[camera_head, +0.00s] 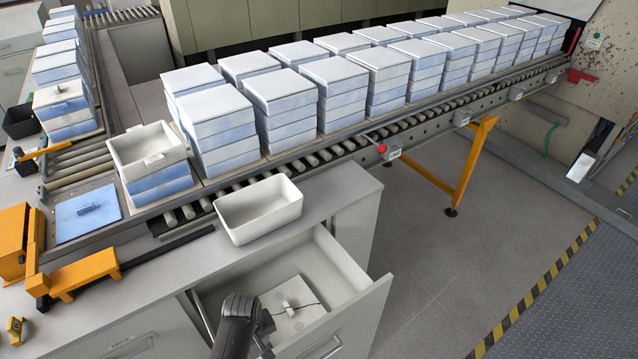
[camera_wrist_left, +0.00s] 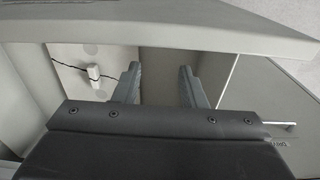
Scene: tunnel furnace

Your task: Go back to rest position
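My left gripper (camera_head: 264,340) is low in the head view, at the front of the open drawer (camera_head: 345,262). In the left wrist view its two fingers (camera_wrist_left: 158,72) are apart with nothing between them, close to the drawer's front edge. A pale flat board (camera_head: 306,312) with a small white piece (camera_head: 290,309) and a thin black cord lies in the drawer. The white piece also shows in the left wrist view (camera_wrist_left: 94,72), left of the fingers and apart from them. My right gripper is in neither view.
A white empty bin (camera_head: 259,207) stands on the counter above the drawer. Behind it a roller conveyor (camera_head: 322,153) carries many stacked blue-white boxes. An orange clamp (camera_head: 72,276) and a blue plate (camera_head: 88,214) are at left. Open floor (camera_head: 440,255) lies right.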

